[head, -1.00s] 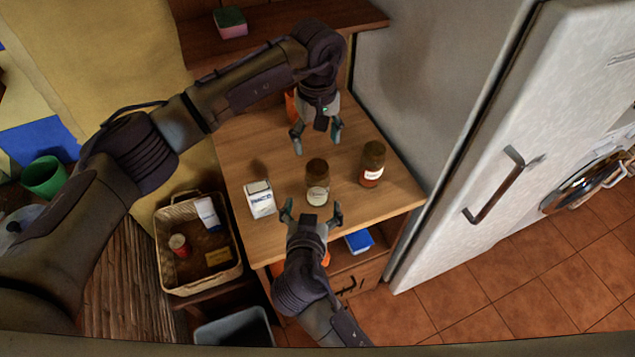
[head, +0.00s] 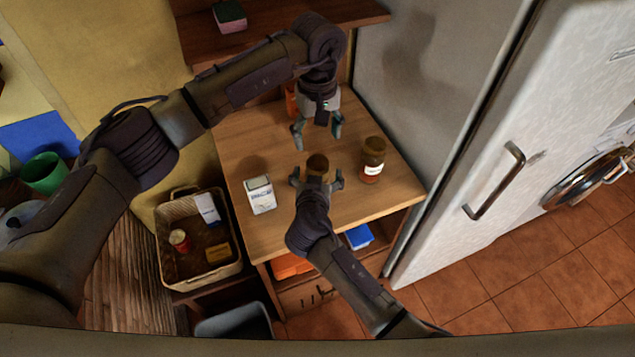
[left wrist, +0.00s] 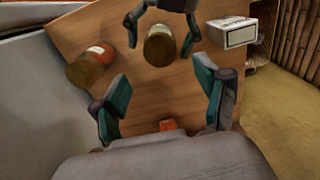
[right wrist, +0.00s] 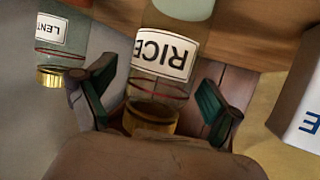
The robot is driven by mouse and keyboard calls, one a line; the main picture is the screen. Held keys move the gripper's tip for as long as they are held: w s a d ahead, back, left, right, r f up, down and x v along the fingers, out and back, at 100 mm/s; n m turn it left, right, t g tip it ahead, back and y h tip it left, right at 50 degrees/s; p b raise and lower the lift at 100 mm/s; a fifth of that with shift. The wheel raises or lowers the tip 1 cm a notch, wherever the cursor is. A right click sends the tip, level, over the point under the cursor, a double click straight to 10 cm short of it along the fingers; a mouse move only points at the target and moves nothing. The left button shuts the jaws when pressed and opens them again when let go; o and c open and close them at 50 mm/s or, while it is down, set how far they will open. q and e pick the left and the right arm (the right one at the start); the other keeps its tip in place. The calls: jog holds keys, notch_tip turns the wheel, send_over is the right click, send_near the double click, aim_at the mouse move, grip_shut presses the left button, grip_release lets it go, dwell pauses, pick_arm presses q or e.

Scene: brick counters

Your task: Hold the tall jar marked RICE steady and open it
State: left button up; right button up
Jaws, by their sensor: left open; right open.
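The RICE jar (head: 317,163) stands on the wooden counter; in the head view mostly its brown lid shows above my right gripper. The right wrist view reads its RICE label (right wrist: 165,52), upside down. My right gripper (head: 317,178) is open, with a finger on either side of the jar; I cannot tell whether they touch it. The jar also shows between those fingers in the left wrist view (left wrist: 159,46). My left gripper (head: 317,139) is open and empty, behind the jar and apart from it; its fingers show in the left wrist view (left wrist: 165,88).
A second jar (head: 373,160), labelled LENT..., stands close on the right. A white carton (head: 260,195) stands to the left. An orange object (head: 291,103) is behind my left gripper. A wicker basket (head: 176,284) is left of the counter, a fridge (head: 470,130) right.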

aim_at(318, 162)
grip_shut()
pick_arm(q)
jog(key=shift+f, duration=4.05)
